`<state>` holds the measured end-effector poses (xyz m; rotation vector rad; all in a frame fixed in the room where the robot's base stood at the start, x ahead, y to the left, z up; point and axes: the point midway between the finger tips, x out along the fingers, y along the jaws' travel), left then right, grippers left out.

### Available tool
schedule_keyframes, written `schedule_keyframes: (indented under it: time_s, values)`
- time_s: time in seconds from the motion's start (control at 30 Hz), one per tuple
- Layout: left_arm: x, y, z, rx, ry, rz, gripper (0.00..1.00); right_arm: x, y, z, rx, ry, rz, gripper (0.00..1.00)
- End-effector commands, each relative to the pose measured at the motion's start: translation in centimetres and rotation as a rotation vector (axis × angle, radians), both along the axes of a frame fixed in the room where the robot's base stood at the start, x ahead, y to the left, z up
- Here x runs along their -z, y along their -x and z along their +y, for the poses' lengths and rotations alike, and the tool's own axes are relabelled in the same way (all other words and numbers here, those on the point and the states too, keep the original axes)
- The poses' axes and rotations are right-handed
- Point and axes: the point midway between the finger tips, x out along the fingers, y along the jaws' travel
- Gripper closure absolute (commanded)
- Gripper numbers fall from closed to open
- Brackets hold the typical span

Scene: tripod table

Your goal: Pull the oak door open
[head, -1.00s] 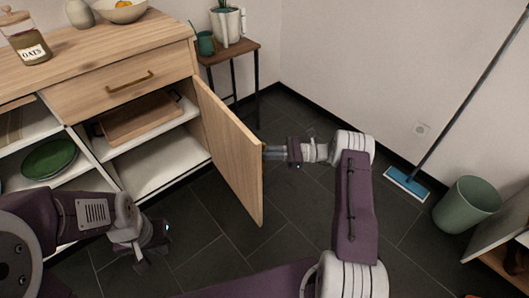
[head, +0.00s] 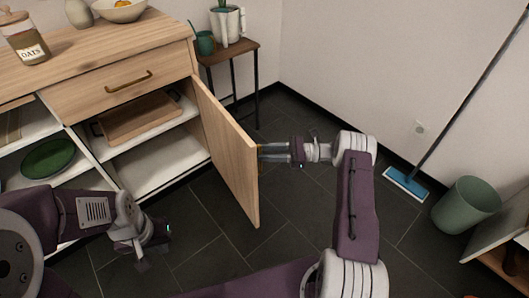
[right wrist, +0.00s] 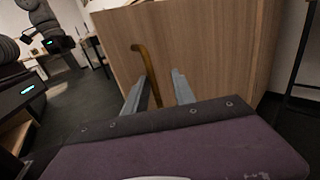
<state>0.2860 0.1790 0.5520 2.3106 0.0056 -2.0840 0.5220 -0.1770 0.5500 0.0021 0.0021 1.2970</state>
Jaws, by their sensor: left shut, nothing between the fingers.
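The oak door (head: 228,150) of the cabinet stands swung well out from its hinge side, and the shelves behind it show. My right gripper (head: 262,152) is at the outer face of the door, near its free edge. In the right wrist view its two fingers (right wrist: 157,88) are spread apart, with the curved brass handle (right wrist: 146,70) between them. I see gaps beside the handle, so the fingers do not look closed on it. My left gripper (head: 148,258) is shut and empty, low in front of the cabinet, away from the door.
The cabinet holds a wooden tray (head: 140,118) and a green plate (head: 48,158). A small side table (head: 228,52) stands behind the door by the wall. A mop (head: 406,184) and a green bin (head: 464,207) are at the right. The dark floor around the door is clear.

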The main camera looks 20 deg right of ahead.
Motion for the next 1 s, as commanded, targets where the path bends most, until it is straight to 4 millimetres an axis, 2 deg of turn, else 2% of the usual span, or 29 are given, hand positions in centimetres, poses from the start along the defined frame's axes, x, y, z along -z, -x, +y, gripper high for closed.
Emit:
schedule_keyframes:
  time_s: [0.2,0.4,0.9,1.0]
  values:
    - [-1.4,0.0,0.0,0.000,0.000,0.000,1.00,-0.2,1.3,-4.8,0.005,0.000,0.000,0.68]
    - [-1.5,0.0,0.0,0.000,0.000,0.000,1.00,0.0,2.1,-7.5,0.002,0.001,0.000,0.68]
    - [-1.5,0.0,0.0,0.000,0.000,0.000,1.00,0.0,2.3,-7.9,0.000,0.000,0.002,0.68]
    - [-1.5,0.0,0.0,0.000,0.000,0.000,1.00,0.0,2.2,-7.2,-0.014,0.038,0.004,0.68]
